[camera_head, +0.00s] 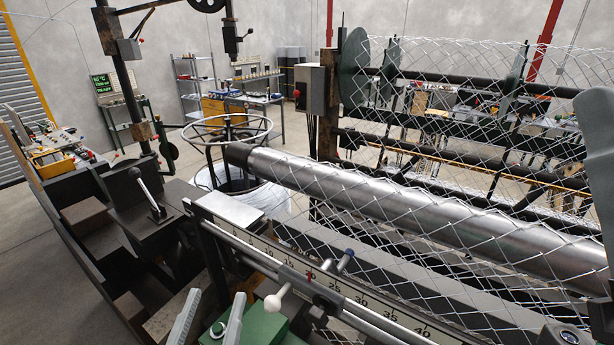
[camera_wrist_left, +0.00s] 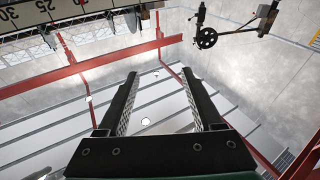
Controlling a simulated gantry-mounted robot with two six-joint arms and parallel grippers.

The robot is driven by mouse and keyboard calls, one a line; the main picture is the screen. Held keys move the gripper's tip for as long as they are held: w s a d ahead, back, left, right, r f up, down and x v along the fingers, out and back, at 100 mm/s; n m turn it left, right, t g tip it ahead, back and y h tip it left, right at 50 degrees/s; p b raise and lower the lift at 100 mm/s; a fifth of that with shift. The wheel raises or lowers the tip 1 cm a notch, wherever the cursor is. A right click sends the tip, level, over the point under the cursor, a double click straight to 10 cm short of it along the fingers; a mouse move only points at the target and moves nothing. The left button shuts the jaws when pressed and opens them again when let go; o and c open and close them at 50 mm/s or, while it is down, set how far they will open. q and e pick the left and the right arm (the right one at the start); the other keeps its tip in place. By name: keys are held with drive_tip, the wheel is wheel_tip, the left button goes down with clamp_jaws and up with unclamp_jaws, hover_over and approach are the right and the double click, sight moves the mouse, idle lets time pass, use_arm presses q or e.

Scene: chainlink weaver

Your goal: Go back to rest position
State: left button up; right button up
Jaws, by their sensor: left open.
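My left gripper (camera_head: 217,296) shows at the bottom edge of the head view, with two grey fingers pointing up and apart. Its fingers also show in the left wrist view (camera_wrist_left: 161,85), spread wide with nothing between them. It is near the front of the machine, below and left of the scale ruler (camera_head: 330,283). My right gripper is not in the head view.
A white-knobbed lever (camera_head: 285,290) and a dark clamp stand close to the right of my left gripper. A black-handled lever (camera_head: 147,195) stands farther left. Chain-link mesh (camera_head: 470,200) and a steel roller (camera_head: 400,205) fill the right. Open floor lies at far left.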

use_arm(q)
drive_tip(key=s+a+r+t, duration=0.1)
drive_tip(key=s+r+t, duration=0.1)
drive_tip(key=r, duration=0.7)
drive_tip(key=s+a+r+t+p, duration=0.1)
drive_tip(key=s+a+r+t, duration=0.1)
drive_tip(key=r, duration=0.8)
drive_tip(key=s+a+r+t+h, duration=0.1)
drive_tip(key=s+a+r+t, duration=0.1)
drive_tip(key=r, duration=0.8)
drive_tip(key=shift+r+m+t+p, duration=0.2)
drive_tip(key=shift+m+t+p, duration=0.1)
drive_tip(key=shift+t+p, duration=0.15)
